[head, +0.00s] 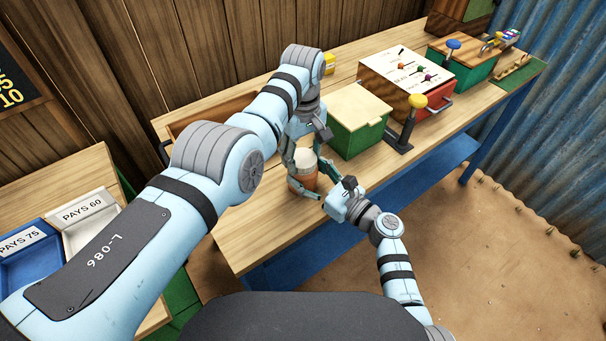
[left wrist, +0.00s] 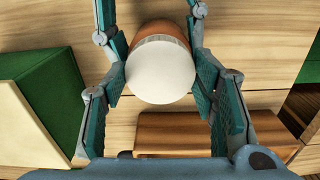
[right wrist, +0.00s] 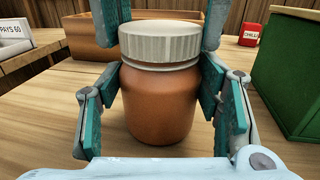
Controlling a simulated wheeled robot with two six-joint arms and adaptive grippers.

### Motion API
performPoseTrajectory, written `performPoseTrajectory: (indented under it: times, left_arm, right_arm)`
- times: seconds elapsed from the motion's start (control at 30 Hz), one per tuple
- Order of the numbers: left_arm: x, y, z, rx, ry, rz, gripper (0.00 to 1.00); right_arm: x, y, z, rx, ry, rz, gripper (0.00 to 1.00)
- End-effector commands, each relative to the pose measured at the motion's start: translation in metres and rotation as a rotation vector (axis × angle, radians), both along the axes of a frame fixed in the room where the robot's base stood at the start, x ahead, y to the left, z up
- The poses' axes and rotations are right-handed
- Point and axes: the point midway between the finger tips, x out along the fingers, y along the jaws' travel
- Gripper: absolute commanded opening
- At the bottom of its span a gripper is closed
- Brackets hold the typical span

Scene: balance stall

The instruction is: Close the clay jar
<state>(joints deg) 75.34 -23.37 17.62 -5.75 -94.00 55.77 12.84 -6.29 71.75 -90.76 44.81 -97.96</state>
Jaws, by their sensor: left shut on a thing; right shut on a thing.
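The clay jar (head: 303,181) is orange-brown and stands upright on the wooden table (head: 262,225). A cream ribbed lid (right wrist: 160,42) sits on its mouth, with a pale ring showing below; I cannot tell how tightly it is seated. My left gripper (head: 306,158) comes from above and is shut on the lid, whose round top faces the left wrist view (left wrist: 160,74). My right gripper (right wrist: 160,95) is shut on the jar's body from the front, one finger on each side. The fingers hide part of the jar in the head view.
A green box with a cream top (head: 358,108) stands close right of the jar. A yellow-knobbed lever (head: 417,101) and a red-fronted wooden box (head: 405,72) are farther right. An open wooden tray (head: 190,122) lies behind. Table front left of the jar is clear.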

Motion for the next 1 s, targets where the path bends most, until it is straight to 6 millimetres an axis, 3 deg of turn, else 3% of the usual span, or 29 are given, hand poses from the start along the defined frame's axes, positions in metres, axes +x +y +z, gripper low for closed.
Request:
performPoseTrajectory:
  times: [0.07, 0.3, 0.4, 0.53, 0.57, 0.7, 1.0]
  left_arm:
    - [-0.0005, 0.0011, -0.0007, 0.003, 0.004, -0.138, 0.19]
    - [-0.0003, 0.0014, -0.0014, 0.003, 0.005, -1.016, 0.19]
    - [-0.0003, 0.0014, -0.0016, 0.003, 0.005, -1.277, 0.19]
    - [-0.0003, 0.0012, -0.0016, 0.003, 0.005, -1.264, 0.19]
    - [-0.0003, 0.0012, -0.0016, 0.003, 0.005, -1.264, 0.54]
    - [-0.0002, 0.0011, -0.0015, 0.003, 0.004, -1.263, 0.76]
    - [0.0000, 0.0005, -0.0010, 0.003, 0.003, -1.262, 0.76]
  right_arm:
    - [-0.0005, -0.0008, -0.0028, -0.003, 0.006, -0.002, 0.00]
    - [-0.0002, -0.0010, -0.0028, -0.003, 0.006, -0.002, 0.00]
    - [-0.0002, -0.0010, -0.0027, -0.003, 0.006, -0.002, 0.00]
    - [-0.0002, -0.0011, -0.0027, -0.004, 0.005, -0.003, 0.00]
    - [-0.0002, -0.0011, -0.0027, -0.004, 0.005, -0.003, 0.00]
    - [-0.0002, -0.0011, -0.0026, -0.004, 0.005, -0.002, 0.00]
    - [-0.0003, -0.0008, -0.0024, -0.003, 0.004, -0.002, 0.00]
